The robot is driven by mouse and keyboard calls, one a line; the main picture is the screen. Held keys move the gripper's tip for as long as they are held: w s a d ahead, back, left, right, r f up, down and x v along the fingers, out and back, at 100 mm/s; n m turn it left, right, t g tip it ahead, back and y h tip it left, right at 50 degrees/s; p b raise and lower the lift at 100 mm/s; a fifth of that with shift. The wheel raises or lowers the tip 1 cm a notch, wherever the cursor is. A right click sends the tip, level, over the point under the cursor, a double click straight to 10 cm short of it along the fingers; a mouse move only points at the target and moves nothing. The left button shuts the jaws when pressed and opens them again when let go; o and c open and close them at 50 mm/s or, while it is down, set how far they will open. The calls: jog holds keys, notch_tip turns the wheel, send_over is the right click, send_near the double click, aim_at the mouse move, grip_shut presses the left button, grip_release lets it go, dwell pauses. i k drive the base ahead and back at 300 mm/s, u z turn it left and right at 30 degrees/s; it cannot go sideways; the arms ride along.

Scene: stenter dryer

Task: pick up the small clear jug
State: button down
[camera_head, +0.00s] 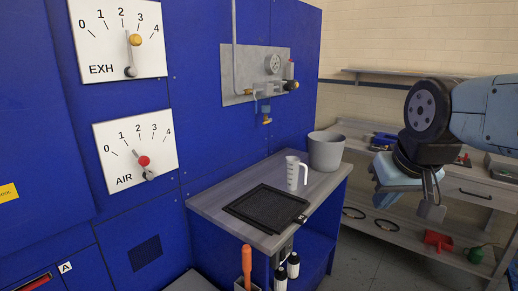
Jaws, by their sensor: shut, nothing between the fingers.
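The small clear jug (294,173) looks whitish, with graduation marks on its side and a handle on its right. It stands upright on the grey bench top (219,198), between the black tray and a grey bucket. My gripper (431,212) hangs at the right, well apart from the jug, in front of the back shelving. Its fingers point down and are shut and empty.
A black tray (266,208) lies in front of the jug. The grey bucket (326,150) stands behind it to the right. A blue panel wall with EXH (122,38) and AIR (137,150) dials rises at left. Shelving (400,232) stands behind my gripper.

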aim_at(293, 163)
jog(key=z, duration=0.55)
jog(key=k, duration=1.3)
jog(key=z, duration=0.85)
jog(key=i, duration=1.9)
jog(key=u, duration=0.85)
jog(key=i, duration=0.65)
jog(key=u, duration=0.75)
jog(key=i, duration=0.55)
jog(key=z, duration=0.2)
